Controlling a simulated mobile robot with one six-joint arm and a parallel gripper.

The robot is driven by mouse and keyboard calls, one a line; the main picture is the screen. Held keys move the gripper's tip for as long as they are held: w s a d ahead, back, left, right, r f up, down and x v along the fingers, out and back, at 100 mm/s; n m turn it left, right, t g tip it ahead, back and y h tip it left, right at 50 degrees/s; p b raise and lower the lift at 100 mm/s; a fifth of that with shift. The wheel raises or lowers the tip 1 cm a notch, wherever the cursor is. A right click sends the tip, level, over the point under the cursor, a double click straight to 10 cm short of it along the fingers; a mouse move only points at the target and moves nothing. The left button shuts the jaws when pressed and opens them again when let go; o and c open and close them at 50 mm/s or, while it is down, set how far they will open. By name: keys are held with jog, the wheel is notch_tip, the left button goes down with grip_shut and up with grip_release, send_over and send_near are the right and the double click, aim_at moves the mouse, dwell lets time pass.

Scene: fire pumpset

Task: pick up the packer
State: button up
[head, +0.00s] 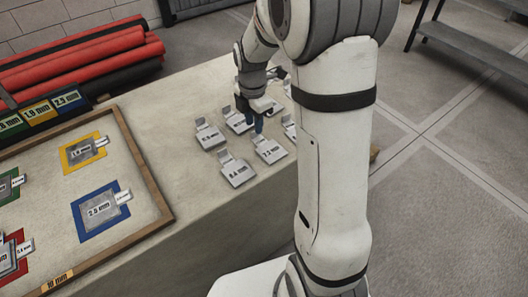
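Several grey metal packers lie flat on the pale table, each a square plate with a small raised tab. One packer (209,136) is at the left, and another packer (236,122) is beside my gripper. Two more, a front packer (237,173) and a right packer (270,150), carry dark thickness labels too small to read surely. One packer (290,131) is partly hidden behind my arm. My gripper (250,114) points down over the back of the group. Its dark and blue fingers stand apart, and I see nothing held between them.
A wood-framed board (150,190) with yellow, blue, green and red squares holding labelled plates fills the left. Red rolls (80,65) lie behind it, near small labelled boxes (40,112). The table's right edge drops to open grey floor (440,190). A dark rack (470,45) stands back right.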

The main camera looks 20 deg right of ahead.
aim_at(254, 138)
notch_tip(254, 138, down, 4)
jog(key=shift+w+r+b, duration=0.1)
jog(key=shift+b, duration=0.2)
jog(key=shift+c, duration=0.5)
grip_shut()
